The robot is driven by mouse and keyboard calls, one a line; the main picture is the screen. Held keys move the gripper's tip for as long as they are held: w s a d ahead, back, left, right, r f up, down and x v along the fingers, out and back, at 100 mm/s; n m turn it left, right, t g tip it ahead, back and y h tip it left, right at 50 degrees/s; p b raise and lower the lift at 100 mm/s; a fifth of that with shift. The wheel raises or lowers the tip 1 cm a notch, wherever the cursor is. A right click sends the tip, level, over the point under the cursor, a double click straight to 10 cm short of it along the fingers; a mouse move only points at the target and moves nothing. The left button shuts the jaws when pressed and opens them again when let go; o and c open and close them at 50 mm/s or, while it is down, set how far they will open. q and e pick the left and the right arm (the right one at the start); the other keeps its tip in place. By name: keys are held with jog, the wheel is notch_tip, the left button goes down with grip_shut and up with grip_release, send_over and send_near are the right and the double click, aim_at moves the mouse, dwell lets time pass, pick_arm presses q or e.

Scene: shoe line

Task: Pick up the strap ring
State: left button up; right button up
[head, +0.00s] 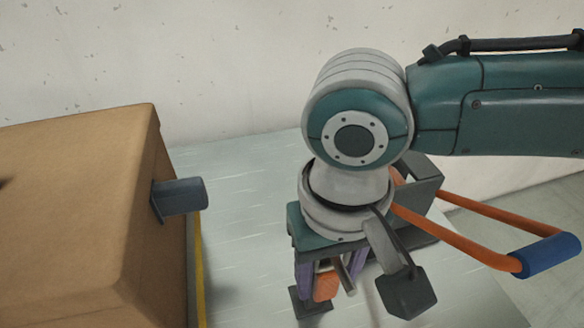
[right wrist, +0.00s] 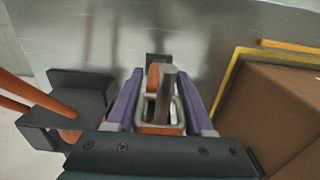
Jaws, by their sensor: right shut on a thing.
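My right gripper (head: 322,278) points down over the pale table at the lower middle of the head view. In the right wrist view, its two purple fingers (right wrist: 158,97) are shut on the strap ring (right wrist: 179,112), a light grey metal loop with orange parts beside it and a grey bar standing in front. In the head view, the fingers and wrist partly hide the ring, and an orange part (head: 326,286) shows between them. I cannot tell whether the ring touches the table. My left gripper is not in view.
A large brown cardboard box (head: 80,200) stands at the left, with a dark grey block (head: 180,197) at its side. A yellow strip (head: 199,280) runs beside it. An orange bar with a blue grip (head: 545,256) juts out at the right. The table (head: 240,180) behind my gripper is clear.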

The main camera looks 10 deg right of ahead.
grip_shut()
jog(key=shift+r, duration=0.15)
